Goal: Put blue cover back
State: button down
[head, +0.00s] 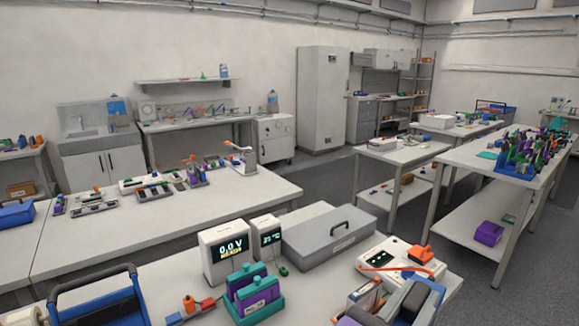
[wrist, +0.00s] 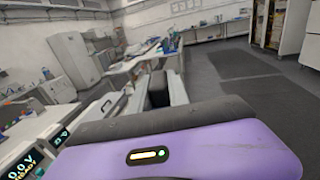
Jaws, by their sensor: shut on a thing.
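My gripper (head: 384,309) is at the bottom right of the head view, low over the front bench and partly cut off. Its purple housing (wrist: 190,152) with a dark grey top fills the bottom of the wrist view. My gripper is shut. A blue piece (head: 436,287) with dark and grey parts shows beside it in the head view, and I take it for the blue cover in my grip. The jaws' contact with it is hidden in both views. Whether the cover touches the bench cannot be told.
A white device with an orange part (head: 402,256) stands just behind my gripper. A grey case (head: 328,238), a meter reading 0.0 V (head: 228,252) and a teal and purple block (head: 252,292) stand to the left. A blue carrier (head: 100,300) is at the front left. A grey aisle is at right.

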jog(key=w+a+f+n+t+y, duration=0.1)
jog(key=w+f+n+t+y, duration=0.15)
jog(key=f, duration=0.45)
jog(key=w+a+f+n+t+y, duration=0.1)
jog(key=w+f+n+y, duration=0.25)
jog(key=f, duration=0.45)
jog(key=s+d+f+n+y, duration=0.1)
jog(key=s+f, duration=0.4)
jog(key=f, duration=0.7)
jog(key=s+d+f+n+t+y, duration=0.1)
jog(key=s+d+f+y, duration=0.2)
jog(key=f, duration=0.9)
jog(key=s+y, duration=0.2)
jog(key=shift+s+d+n+y, duration=0.2)
jog(key=shift+n+y, duration=0.1)
jog(key=shift+n, duration=0.1)
jog(key=shift+d+t, duration=0.1)
jog(key=shift+t, duration=0.15)
